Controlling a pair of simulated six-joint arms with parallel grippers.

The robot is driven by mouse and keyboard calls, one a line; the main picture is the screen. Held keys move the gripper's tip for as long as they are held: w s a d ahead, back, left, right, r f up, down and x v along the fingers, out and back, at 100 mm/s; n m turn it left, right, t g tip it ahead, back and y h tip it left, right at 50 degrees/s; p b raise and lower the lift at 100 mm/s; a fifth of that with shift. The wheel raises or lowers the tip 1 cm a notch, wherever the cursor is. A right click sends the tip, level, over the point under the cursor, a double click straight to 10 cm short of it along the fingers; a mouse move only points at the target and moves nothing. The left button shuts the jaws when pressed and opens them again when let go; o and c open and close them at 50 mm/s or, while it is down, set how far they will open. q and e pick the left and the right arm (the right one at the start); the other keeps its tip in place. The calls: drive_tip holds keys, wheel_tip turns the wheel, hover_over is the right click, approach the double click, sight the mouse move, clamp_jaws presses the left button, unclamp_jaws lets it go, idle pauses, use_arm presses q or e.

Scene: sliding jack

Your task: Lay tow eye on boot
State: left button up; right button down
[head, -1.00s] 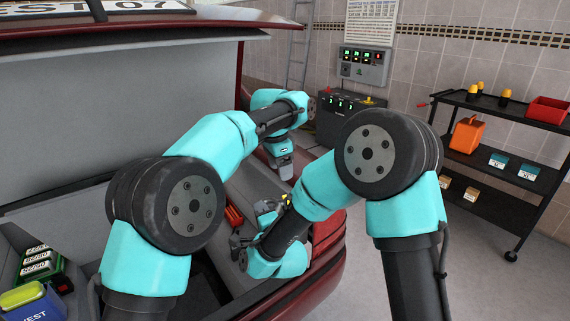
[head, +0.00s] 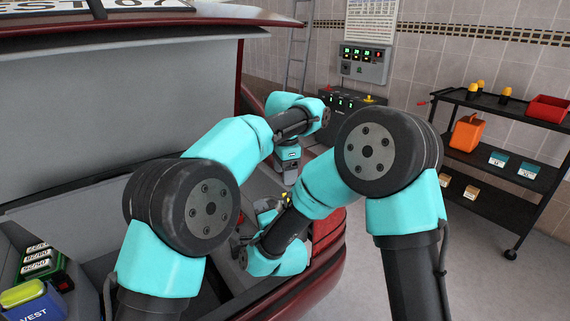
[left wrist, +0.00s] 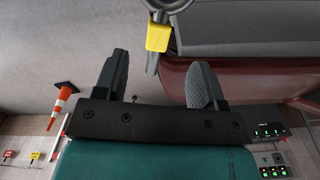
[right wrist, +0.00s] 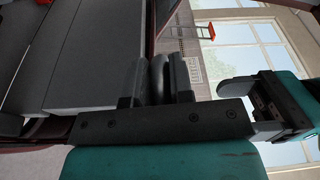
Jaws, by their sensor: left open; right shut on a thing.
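The tow eye (left wrist: 159,38) shows in the left wrist view as a dark ring and shaft with a yellow tag, ahead of my left fingers. In the right wrist view, my right gripper (right wrist: 158,88) is shut on a dark rounded part, apparently the tow eye's ring. My left gripper (left wrist: 160,85) is open and empty, apart from the tow eye. It also shows at the right in the right wrist view (right wrist: 262,95) and points down in the head view (head: 291,174). The boot (head: 90,235) is open; my arms hide much of its inside.
A green case (head: 42,262) and a blue vest bag (head: 35,303) are at the boot's left. A control cabinet (head: 345,103) stands behind.

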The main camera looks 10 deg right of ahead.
use_arm(q)
wheel_tip(320, 180, down, 9)
drive_tip(key=shift+f, duration=0.1)
idle(0.3)
drive_tip(key=shift+c, duration=0.2)
clamp_jaws()
use_arm(e)
drive_tip(key=c, duration=0.9)
unclamp_jaws()
drive_tip(key=s, duration=0.4)
drive_tip(key=s+d, duration=0.1)
drive_tip(key=s, duration=0.3)
drive_tip(key=s+d, duration=0.1)
drive_tip(key=s, duration=0.2)
drive_tip(key=shift+s+d+f, duration=0.15)
drive_tip(key=shift+s, duration=0.25)
drive_tip(key=shift+f, duration=0.1)
